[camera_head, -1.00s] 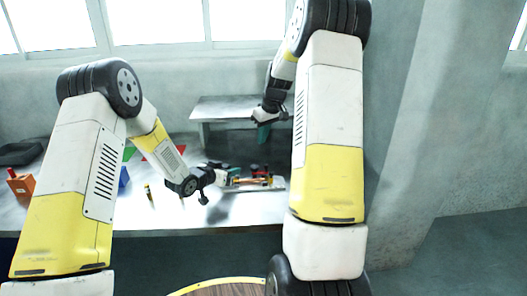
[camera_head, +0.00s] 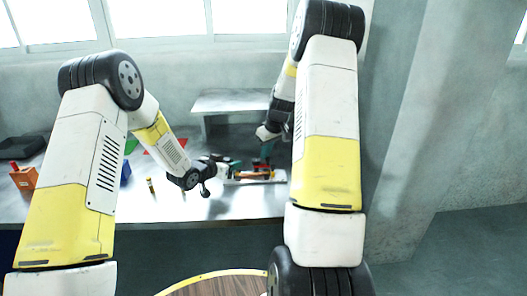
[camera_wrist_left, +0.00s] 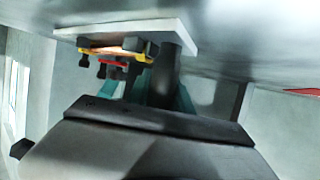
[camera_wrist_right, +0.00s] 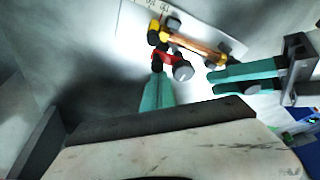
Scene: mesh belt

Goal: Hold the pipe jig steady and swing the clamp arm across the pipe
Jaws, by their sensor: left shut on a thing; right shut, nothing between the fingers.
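The red clamp arm (camera_wrist_right: 168,57) with a dark knob sits beside the pipe.
A grey raised shelf (camera_head: 235,101) stands behind the jig. An orange box (camera_head: 24,178), a dark tray (camera_head: 22,147) and several coloured pieces lie to the left. The bench front (camera_head: 170,208) is mostly clear.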

